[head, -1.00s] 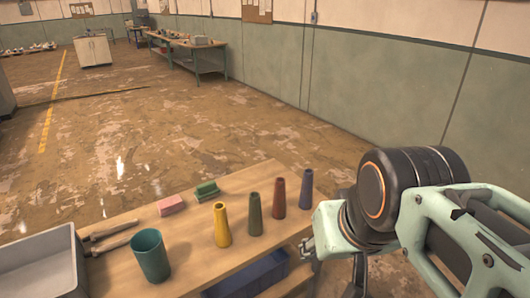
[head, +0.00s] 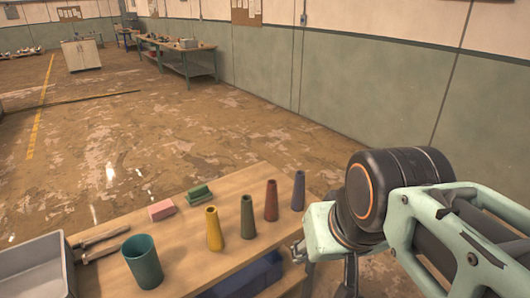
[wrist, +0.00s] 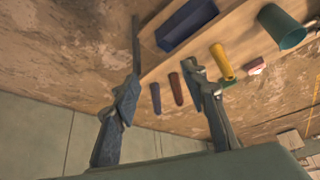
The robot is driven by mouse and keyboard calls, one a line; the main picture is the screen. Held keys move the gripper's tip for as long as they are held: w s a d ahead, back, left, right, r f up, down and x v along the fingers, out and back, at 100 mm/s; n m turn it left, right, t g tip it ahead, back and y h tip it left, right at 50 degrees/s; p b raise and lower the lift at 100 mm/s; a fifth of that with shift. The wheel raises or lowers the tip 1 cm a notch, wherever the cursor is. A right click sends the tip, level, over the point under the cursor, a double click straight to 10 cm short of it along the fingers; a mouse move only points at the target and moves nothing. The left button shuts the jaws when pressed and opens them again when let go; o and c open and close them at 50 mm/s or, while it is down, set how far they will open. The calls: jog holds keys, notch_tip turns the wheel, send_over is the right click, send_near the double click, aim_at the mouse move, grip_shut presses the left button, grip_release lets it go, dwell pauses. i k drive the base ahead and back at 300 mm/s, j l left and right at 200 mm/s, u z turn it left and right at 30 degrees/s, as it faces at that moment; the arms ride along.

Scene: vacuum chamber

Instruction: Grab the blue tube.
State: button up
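The blue tube (head: 298,190) stands upright at the right end of the row of tubes on the wooden table (head: 205,262). In the wrist view the blue tube (wrist: 156,97) shows beyond the gap between my fingers, apart from them. My gripper (wrist: 162,70) is open and empty, its two fingers spread wide. In the head view my arm is at the right, beside the table's right end, and the fingers are mostly hidden. A red tube (head: 271,201) stands just left of the blue one.
A green tube (head: 247,217) and a yellow tube (head: 214,229) continue the row. A teal cup (head: 143,262), pink block (head: 161,210), green brush-like block (head: 199,194) and grey bin (head: 30,268) are farther left. A blue bin (wrist: 187,25) sits below the tabletop.

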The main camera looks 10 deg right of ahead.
aim_at(297, 201)
jog(key=i+j, duration=0.6)
jog(key=i+j+z, duration=0.15)
jog(key=z, duration=0.2)
jog(key=i+j+z, duration=0.1)
jog(key=z, duration=0.2)
jog(key=j, duration=0.1)
